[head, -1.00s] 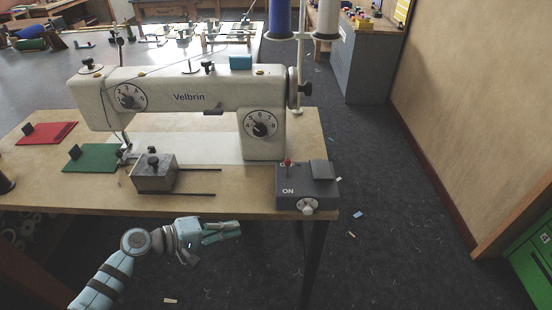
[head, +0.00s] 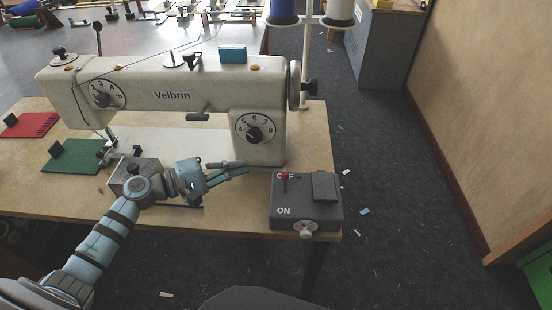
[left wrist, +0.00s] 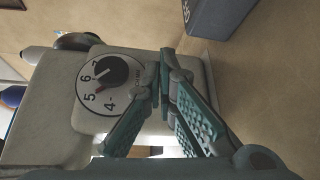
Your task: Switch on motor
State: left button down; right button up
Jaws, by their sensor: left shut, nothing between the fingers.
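The grey motor switch box (head: 291,222) stands at the table's front right corner, marked OFF and ON. Its red-tipped lever (head: 285,177) is at the OFF end. In the left wrist view part of the box (left wrist: 222,14) shows at the top, its lever out of frame. The cream Velbrin sewing machine (head: 150,88) stands behind. My left gripper (head: 245,169) is shut and empty, left of the box and apart from it, in front of the machine's right column. Its fingers (left wrist: 166,72) also show in the left wrist view, beside the numbered dial (left wrist: 87,84).
A metal block (head: 121,180) with rods lies left of the box, partly behind my left arm. Green (head: 75,158) and red (head: 30,124) pads lie further left. A white knob (head: 306,229) sticks out of the box's front. Floor right of the table is open.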

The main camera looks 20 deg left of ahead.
aim_at(285, 183)
pick_arm(q)
jog(key=x, duration=0.3)
jog(key=p+x, duration=0.1)
jog(key=x, duration=0.5)
jog(key=shift+s+d+r, duration=0.1)
jog(key=shift+d+r, duration=0.05)
jog(key=shift+r, duration=0.1)
jog(key=s+p, duration=0.1)
jog(key=s+d+p, duration=0.1)
jog(key=s, duration=0.1)
jog(key=shift+s+d+r+p, duration=0.3)
jog(key=shift+s+p, duration=0.05)
jog(key=shift+p, duration=0.05)
pick_arm(e)
jog(key=r, duration=0.2)
jog(key=s+r, duration=0.1)
jog(key=r, duration=0.1)
pick_arm(q)
jog(key=shift+w, duration=0.1)
pick_arm(e)
jog(key=shift+f, duration=0.15)
